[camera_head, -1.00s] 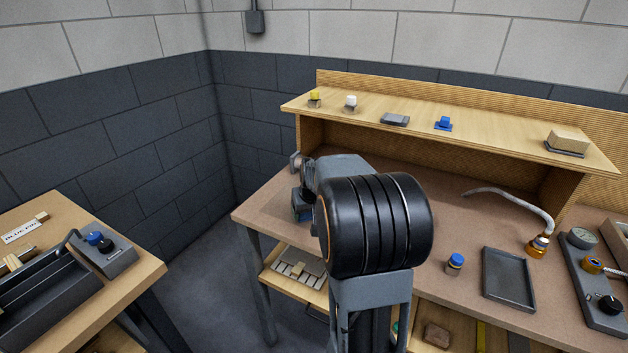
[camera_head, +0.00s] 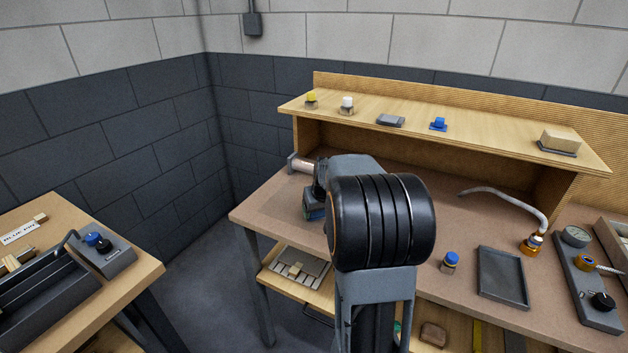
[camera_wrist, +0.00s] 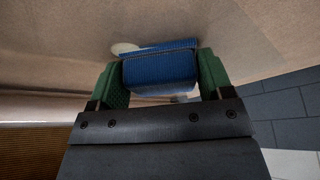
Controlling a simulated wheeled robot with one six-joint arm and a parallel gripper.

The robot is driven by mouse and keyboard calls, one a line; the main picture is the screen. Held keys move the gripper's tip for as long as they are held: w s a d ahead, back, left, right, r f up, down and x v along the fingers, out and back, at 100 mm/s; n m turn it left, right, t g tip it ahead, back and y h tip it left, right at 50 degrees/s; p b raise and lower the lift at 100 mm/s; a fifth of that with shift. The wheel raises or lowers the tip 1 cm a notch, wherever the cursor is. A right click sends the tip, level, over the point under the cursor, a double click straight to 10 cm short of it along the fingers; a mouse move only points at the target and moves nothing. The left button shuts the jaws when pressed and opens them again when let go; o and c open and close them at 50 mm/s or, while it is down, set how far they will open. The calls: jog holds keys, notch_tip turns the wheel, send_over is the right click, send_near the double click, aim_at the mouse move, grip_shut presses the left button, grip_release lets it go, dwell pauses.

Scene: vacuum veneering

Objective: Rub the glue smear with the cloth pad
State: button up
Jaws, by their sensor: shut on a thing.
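The blue cloth pad (camera_wrist: 160,70) is between the green fingers of my gripper (camera_wrist: 160,78), which is shut on it. In the wrist view the pad lies over the brown bench top, at or very near its surface; I cannot tell whether it presses on it. A pale, whitish smear (camera_wrist: 124,47) shows at the pad's upper left edge, partly hidden by the pad. In the head view the pad (camera_head: 314,212) shows low over the left part of the bench (camera_head: 265,207), and my arm hides much of my gripper. The smear is not visible there.
A pale roll (camera_head: 301,165) lies at the bench's back left. A blue-capped jar (camera_head: 450,261), a dark tray (camera_head: 503,291), an amber bottle with a hose (camera_head: 532,244) and a gauge panel (camera_head: 584,284) stand to the right. A raised shelf (camera_head: 465,128) spans the back.

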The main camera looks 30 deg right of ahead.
jog(key=shift+s+a, duration=0.7)
jog(key=shift+a, duration=0.25)
notch_tip(320, 180, up, 3)
jog(key=shift+w+r+p, duration=0.1)
jog(key=shift+r+p, duration=0.1)
jog(key=shift+p, duration=0.55)
jog(key=shift+d+r+p, duration=0.15)
jog(key=shift+r+p, duration=1.75)
jog(key=shift+r, duration=0.7)
